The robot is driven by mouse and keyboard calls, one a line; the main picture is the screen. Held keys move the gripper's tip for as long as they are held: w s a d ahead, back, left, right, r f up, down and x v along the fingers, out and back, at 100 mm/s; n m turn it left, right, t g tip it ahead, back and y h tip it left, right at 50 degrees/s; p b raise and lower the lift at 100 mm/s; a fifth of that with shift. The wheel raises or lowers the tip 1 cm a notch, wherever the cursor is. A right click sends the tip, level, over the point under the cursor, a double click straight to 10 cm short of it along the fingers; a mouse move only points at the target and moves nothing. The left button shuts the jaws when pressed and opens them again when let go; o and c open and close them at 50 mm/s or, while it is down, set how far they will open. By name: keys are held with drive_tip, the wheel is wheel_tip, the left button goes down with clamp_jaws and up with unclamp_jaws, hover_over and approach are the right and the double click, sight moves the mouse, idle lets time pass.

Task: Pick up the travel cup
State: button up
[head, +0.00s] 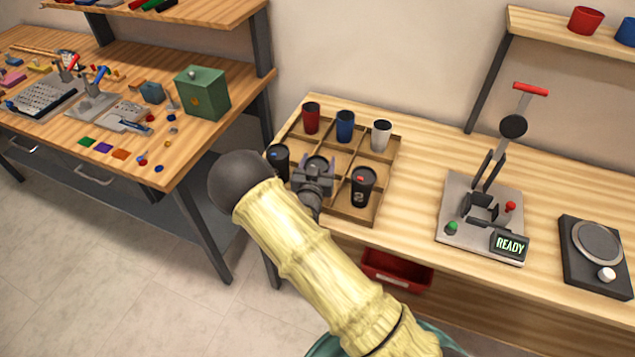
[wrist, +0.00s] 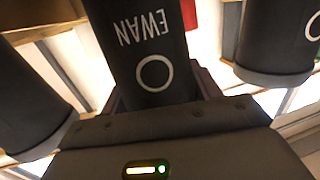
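Several travel cups stand in a wooden divided tray (head: 384,165) on the right bench. In the head view, my gripper (head: 316,170) is at the front middle compartment, around a dark cup that it mostly hides. In the wrist view, this black cup (wrist: 150,45) shows the name EWAN, upside down, and a white ring. My gripper (wrist: 160,100) has a finger on either side of it, close to its wall. Whether they press on it I cannot tell. A black cup (head: 362,188) stands to the right and another dark cup (head: 279,160) to the left.
Red (head: 311,118), blue (head: 345,126) and white (head: 381,135) cups fill the back row. A press (head: 482,210) with a READY display and a round-plate device (head: 597,255) stand to the right. Bare bench lies between tray and press.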

drive_tip(key=shift+r, duration=0.1)
wheel_tip(320, 180, up, 10)
drive_tip(key=shift+f+b, duration=0.1)
drive_tip(key=shift+b, duration=0.35)
idle(0.8)
